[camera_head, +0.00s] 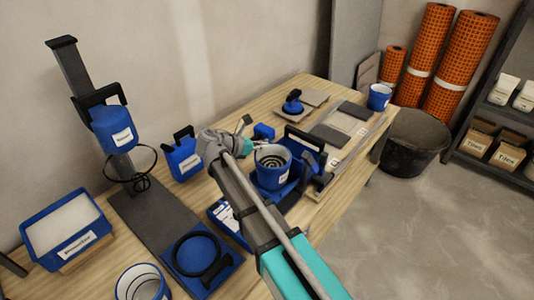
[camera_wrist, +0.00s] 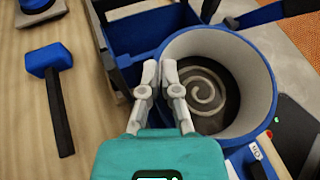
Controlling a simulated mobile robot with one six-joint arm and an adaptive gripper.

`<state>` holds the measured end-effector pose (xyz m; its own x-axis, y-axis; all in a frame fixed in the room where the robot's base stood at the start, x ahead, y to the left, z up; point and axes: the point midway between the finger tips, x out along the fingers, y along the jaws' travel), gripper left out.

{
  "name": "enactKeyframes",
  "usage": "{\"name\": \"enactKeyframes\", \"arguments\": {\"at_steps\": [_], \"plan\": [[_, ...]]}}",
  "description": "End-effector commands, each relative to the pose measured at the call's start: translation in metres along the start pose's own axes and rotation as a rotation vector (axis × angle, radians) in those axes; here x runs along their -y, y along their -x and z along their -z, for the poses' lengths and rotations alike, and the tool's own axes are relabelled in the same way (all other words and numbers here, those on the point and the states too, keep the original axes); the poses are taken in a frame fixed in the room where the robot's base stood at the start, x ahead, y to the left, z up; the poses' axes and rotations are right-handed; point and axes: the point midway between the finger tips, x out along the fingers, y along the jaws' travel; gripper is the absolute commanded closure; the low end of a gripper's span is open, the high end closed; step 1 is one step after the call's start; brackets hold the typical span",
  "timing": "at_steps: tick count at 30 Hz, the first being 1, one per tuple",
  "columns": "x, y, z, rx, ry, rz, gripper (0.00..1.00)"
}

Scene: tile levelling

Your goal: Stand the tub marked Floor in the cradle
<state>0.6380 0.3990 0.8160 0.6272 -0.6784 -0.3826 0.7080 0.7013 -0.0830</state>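A blue tub (camera_head: 272,181) with a pale inside and a grey spiral in its bottom is upright mid-bench; its label is too small to read. It fills the right of the wrist view (camera_wrist: 262,68). My gripper (camera_wrist: 161,68) is at its left wall, fingers close together, one on each side of the rim, and appears shut on it. My arm hides part of the tub's surroundings in the head view. A blue base with a black ring (camera_head: 222,277) at the front of the bench may be the cradle; I cannot be sure.
Another tub (camera_head: 378,99) stands at the far end, and one (camera_head: 127,290) at the front edge. A blue mallet (camera_wrist: 50,60) lies left of the gripper. A stand (camera_head: 72,68) holds a blue container (camera_head: 112,126) at left. A blue open caddy (camera_wrist: 130,38) sits beside the gripped tub.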

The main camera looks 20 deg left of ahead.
Motion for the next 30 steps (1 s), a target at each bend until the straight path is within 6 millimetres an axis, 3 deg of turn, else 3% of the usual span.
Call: {"name": "enactKeyframes", "arguments": {"at_steps": [19, 26, 30], "plan": [[-0.0007, -0.0045, 0.0097, 0.003, 0.001, 0.001, 1.0], [-0.0007, -0.0044, 0.0097, 0.0, 0.0, 0.001, 0.58], [-0.0007, -0.0044, 0.0097, 0.0, 0.0, 0.001, 0.57]]}}
